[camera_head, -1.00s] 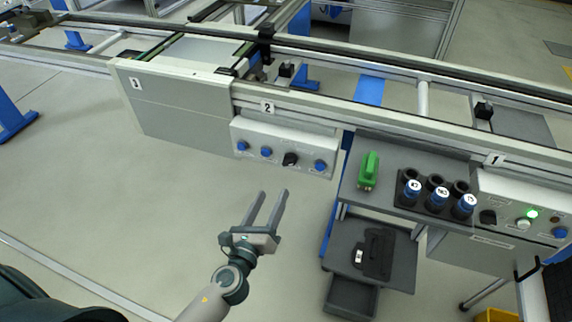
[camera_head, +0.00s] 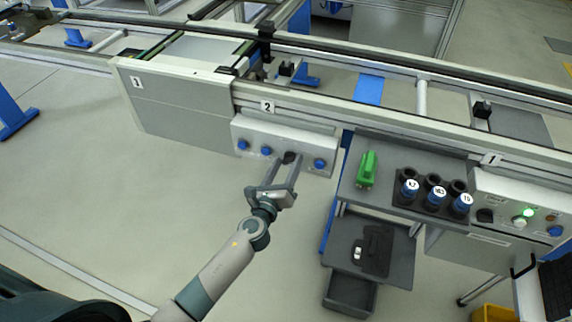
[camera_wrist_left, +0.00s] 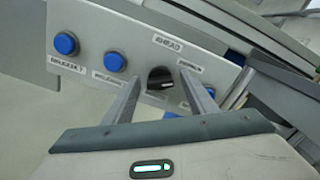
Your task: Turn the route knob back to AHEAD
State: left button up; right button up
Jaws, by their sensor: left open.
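The black route knob (camera_head: 289,157) sits on the front of the light grey control box under conveyor station 2. In the left wrist view the knob (camera_wrist_left: 160,76) is below the AHEAD label (camera_wrist_left: 168,43), and a pale mark shows at its lower right; I cannot tell its exact setting. Another label (camera_wrist_left: 190,66) is to its right, too small to read surely. My left gripper (camera_head: 285,161) is open, fingertips at the box front. In the left wrist view its fingers (camera_wrist_left: 162,80) lie on either side of the knob; contact is unclear. My right gripper is out of view.
Blue buttons (camera_head: 266,151) and (camera_head: 320,163) flank the knob on the box (camera_head: 250,133). Open floor lies left.

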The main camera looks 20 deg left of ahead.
pick_arm(q)
jog(key=c, duration=1.1)
